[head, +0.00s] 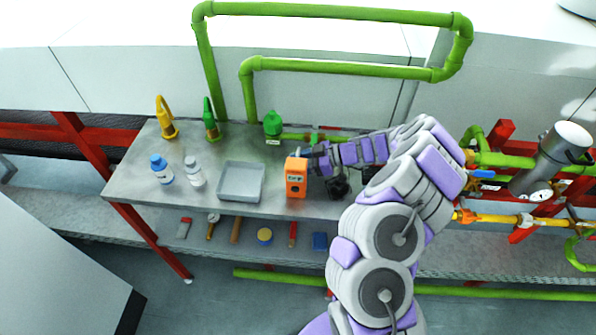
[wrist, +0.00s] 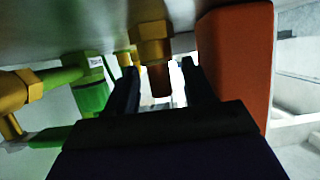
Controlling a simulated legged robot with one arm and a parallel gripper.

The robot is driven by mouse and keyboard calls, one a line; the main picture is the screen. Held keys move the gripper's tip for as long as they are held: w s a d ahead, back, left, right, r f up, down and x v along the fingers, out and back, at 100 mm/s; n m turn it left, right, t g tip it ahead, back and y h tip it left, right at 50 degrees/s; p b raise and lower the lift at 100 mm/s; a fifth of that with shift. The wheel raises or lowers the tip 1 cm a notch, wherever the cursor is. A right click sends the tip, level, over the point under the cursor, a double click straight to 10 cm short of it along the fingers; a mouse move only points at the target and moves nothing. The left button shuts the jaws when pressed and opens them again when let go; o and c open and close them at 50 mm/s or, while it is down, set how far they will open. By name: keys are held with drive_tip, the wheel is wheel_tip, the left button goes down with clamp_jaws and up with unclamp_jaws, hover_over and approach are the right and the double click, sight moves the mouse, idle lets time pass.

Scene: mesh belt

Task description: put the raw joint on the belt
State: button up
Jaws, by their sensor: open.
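A brass-coloured hex fitting with a copper-brown end (wrist: 153,42), which looks like the raw joint, shows in the wrist view between and beyond my two fingers. My gripper (wrist: 160,78) is open, with one dark finger on each side of the fitting's end. I cannot tell whether either finger touches it. In the head view my gripper (head: 307,155) is at the workbench, just behind the orange box (head: 297,178). The fitting is hidden there by the gripper and box.
The orange box (wrist: 238,60) stands close beside one finger. On the steel bench (head: 140,180) are a grey tray (head: 241,182), two bottles (head: 194,172), and yellow (head: 167,120) and green (head: 211,122) fittings. Tools lie on a lower shelf. Pipes and valves crowd the right.

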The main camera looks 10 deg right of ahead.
drive_tip(key=shift+c, duration=0.5)
clamp_jaws()
drive_tip(key=shift+r, duration=0.1)
